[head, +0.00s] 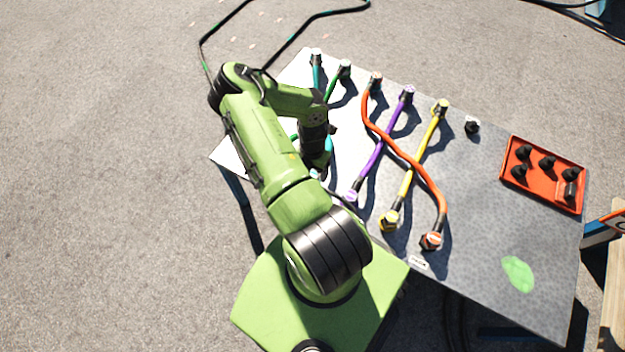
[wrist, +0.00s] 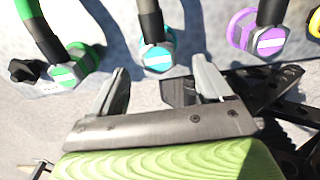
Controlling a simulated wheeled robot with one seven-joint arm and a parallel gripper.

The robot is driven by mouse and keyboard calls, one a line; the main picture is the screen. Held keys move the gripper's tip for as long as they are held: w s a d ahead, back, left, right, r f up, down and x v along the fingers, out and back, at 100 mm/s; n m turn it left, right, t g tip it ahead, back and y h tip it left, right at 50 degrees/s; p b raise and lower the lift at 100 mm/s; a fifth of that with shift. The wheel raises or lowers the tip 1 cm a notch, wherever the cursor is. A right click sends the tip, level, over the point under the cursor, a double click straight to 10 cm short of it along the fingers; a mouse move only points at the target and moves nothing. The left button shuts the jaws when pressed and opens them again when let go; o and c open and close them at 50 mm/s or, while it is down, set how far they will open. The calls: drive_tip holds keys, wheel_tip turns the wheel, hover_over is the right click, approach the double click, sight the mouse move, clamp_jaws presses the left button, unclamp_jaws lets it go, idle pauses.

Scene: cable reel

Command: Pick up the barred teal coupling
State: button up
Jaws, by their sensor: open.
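The barred teal coupling (wrist: 157,57) shows in the wrist view with a pale bar across its face and a dark sleeve leading up to its cable. My gripper (wrist: 160,72) is open, one finger on each side of the coupling's line. The coupling appears just past the fingertips, and I cannot tell the exact gap in depth. No contact shows. In the head view my arm hides most of this coupling, and only bits of teal (head: 328,145) show beside my wrist. The teal cable's far end (head: 316,68) is at the table's back edge.
A barred green coupling (wrist: 68,72) lies left of my fingers and a barred purple one (wrist: 268,40) right. Yellow (head: 389,220) and orange (head: 432,240) couplings lie farther right on the table (head: 480,260). An orange tray (head: 533,188) holds several black parts.

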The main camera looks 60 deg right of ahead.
wheel_tip(320, 180, down, 6)
drive_tip(key=b, duration=0.3)
drive_tip(key=shift+w, duration=0.1)
drive_tip(key=shift+r, duration=0.1)
drive_tip(key=c, duration=1.2)
